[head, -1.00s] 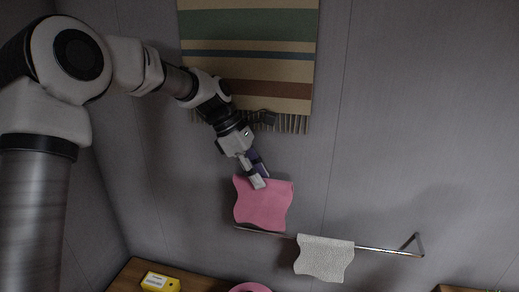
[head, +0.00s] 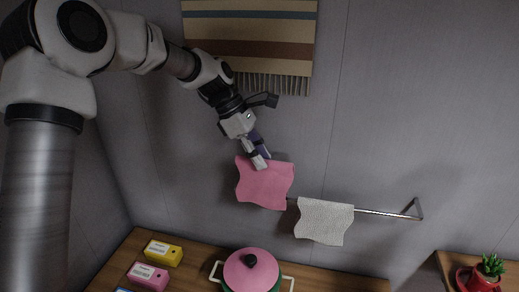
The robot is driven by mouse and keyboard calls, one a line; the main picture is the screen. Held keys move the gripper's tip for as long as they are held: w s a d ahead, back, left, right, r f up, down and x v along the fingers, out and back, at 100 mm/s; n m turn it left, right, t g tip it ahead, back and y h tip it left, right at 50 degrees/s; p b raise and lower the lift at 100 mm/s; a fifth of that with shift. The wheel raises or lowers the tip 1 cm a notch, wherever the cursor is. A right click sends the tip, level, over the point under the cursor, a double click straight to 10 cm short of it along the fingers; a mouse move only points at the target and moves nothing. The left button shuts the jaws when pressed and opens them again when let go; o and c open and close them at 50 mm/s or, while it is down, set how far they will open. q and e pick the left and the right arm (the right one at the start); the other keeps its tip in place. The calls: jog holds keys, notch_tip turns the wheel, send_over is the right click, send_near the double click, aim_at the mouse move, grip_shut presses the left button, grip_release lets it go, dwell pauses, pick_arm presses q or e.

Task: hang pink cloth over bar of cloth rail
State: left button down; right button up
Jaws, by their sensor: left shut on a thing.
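The pink cloth (head: 265,187) hangs from my left gripper (head: 259,162), which is shut on its upper edge. The cloth is in front of the left part of the cloth rail (head: 376,212) and hides that end of the bar. I cannot tell whether the cloth touches the bar. A white cloth (head: 324,221) hangs over the bar just right of the pink one. The rail's right bracket (head: 417,209) shows at the wall. My right gripper does not show.
Below the rail is a wooden counter (head: 213,262) with a pink-lidded pot (head: 251,272), a yellow box (head: 163,253) and a pink box (head: 147,276). A striped hanging (head: 250,45) is on the wall above. A potted plant (head: 487,272) stands at lower right.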

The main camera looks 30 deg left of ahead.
aim_at(260, 187)
pick_arm(q)
jog(key=f, duration=0.1)
jog(key=f+b, duration=0.1)
jog(key=f, duration=0.1)
jog(key=shift+w+a+f, duration=0.2)
jog(key=shift+w+f, duration=0.05)
jog(key=shift+w, duration=0.1)
jog(key=shift+s+d+f, duration=0.1)
jog(key=shift+s+f, duration=0.1)
jog(key=shift+f, duration=0.7)
jog(key=shift+w+f+b, duration=0.1)
jog(key=shift+f+b, duration=0.8)
jog(key=shift+f, duration=1.55)
jog(key=c, duration=0.8)
grip_release()
jog(key=v, duration=1.2)
